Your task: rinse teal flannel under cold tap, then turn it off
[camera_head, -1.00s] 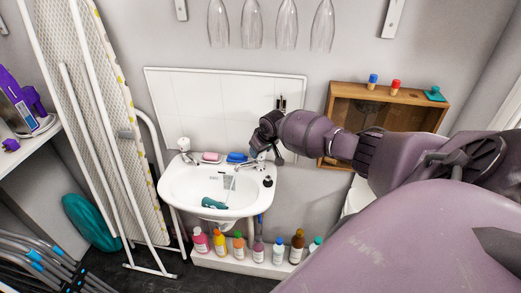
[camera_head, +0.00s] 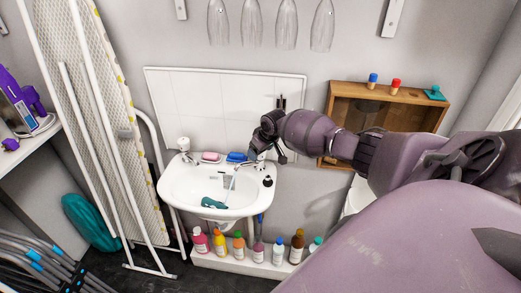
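A teal flannel (camera_head: 214,203) lies in the bottom of the white basin (camera_head: 178,203). A thin pale stream (camera_head: 231,184) falls into the basin beside the flannel from the right-hand tap, which is mostly hidden behind my gripper. The left-hand tap (camera_head: 184,146) stands at the back left of the basin. My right gripper (camera_head: 264,152) is at the right-hand tap, above the basin's back right edge. Its fingers are small and dark, so whether they are closed on the tap handle is unclear. My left gripper is out of view.
A pink soap (camera_head: 210,157) and a blue item (camera_head: 236,157) sit on the basin's back ledge. Several bottles (camera_head: 239,247) stand on a low shelf below. A wooden cabinet (camera_head: 345,88) hangs behind my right arm. An ironing board (camera_head: 95,110) leans at the left.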

